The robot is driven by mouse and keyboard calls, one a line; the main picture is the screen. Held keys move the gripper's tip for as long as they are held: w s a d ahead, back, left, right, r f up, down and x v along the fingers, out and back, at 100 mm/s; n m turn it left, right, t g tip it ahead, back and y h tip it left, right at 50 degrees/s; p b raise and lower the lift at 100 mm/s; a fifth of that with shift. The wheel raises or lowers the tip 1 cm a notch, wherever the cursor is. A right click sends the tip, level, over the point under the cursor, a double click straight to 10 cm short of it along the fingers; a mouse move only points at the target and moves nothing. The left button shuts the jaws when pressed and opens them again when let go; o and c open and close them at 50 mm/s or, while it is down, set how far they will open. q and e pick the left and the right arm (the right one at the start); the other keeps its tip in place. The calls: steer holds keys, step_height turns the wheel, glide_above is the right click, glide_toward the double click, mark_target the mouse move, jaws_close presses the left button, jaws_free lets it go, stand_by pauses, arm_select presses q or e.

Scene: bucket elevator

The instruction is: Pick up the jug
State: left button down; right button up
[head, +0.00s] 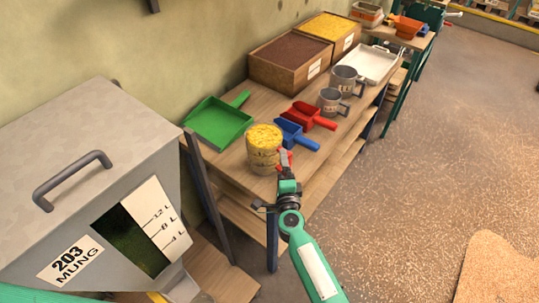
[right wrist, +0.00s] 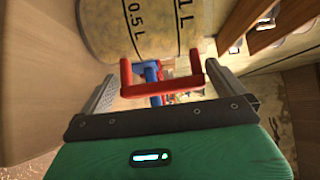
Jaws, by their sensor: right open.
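A clear jug (head: 264,150) filled to the top with yellow grains stands upright on the wooden bench, near its front end. My right gripper (head: 287,160) is at the jug's right side in the head view. My left gripper is not in view.
A green dustpan (head: 218,122), a blue scoop (head: 296,134) and a red scoop (head: 309,115) lie near the jug. Two grey metal jugs (head: 331,101) (head: 346,80), wooden bins (head: 290,61) and a white tray (head: 370,64) stand farther back. A grey hopper (head: 80,150) is at left.

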steer(key=shift+w+a, duration=0.15)
steer(key=shift+w, duration=0.55)
steer(key=c, duration=1.4)
steer(key=shift+r, duration=0.15)
steer(key=shift+c, duration=1.1)
steer(key=shift+r, duration=0.1)
step_height(320, 180, up, 10)
steer(key=p, duration=1)
steer(key=shift+w, duration=0.1)
